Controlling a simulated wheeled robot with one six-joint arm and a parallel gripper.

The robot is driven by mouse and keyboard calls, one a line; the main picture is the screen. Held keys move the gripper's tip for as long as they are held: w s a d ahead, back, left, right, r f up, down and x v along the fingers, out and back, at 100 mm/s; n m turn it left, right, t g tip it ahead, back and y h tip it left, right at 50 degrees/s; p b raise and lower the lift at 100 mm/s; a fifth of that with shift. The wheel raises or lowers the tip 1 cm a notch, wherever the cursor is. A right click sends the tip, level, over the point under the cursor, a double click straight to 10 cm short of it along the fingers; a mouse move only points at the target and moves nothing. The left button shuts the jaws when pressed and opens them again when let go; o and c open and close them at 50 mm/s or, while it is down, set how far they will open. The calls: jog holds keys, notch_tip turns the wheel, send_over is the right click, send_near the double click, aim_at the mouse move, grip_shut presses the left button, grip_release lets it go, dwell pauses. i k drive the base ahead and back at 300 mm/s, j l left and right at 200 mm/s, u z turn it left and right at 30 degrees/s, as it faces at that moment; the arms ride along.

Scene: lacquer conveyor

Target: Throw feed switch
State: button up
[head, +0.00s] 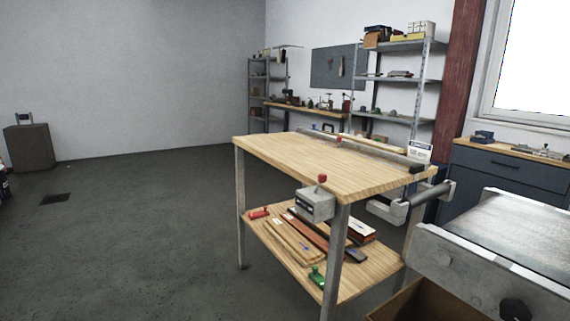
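A grey box with a red-knobbed lever (315,204), which looks like the feed switch, is fixed at the near corner of the wooden workbench (330,165), just below its top. The red knob stands up above the box. Dark markings on its front face are too small to read. Another small red knob (339,140) sits by the rail along the back of the bench top. My gripper is not in view, and nothing touches the switch box.
The bench's lower shelf (262,238) holds wood strips and small red and green tools. A metal conveyor (510,245) stands at the right, with an open cardboard box (400,303) below it. Shelving (400,80) lines the back. Grey floor (130,230) is largely clear at left.

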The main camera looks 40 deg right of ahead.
aim_at(322, 177)
jog(key=i+z, duration=0.25)
jog(key=i, duration=0.15)
jog(key=i+j+z, duration=0.55)
jog(key=i, duration=0.25)
jog(key=i+j+z, duration=0.15)
jog(key=z, duration=0.3)
jog(key=i+j+z, duration=0.25)
jog(key=z, duration=0.25)
jog(key=i+j+z, duration=0.2)
jog(key=z, duration=0.25)
jog(key=j+z, duration=0.75)
jog(key=j, duration=0.15)
jog(key=j+z, duration=0.35)
jog(key=i+j, duration=0.05)
jog(key=j, duration=0.05)
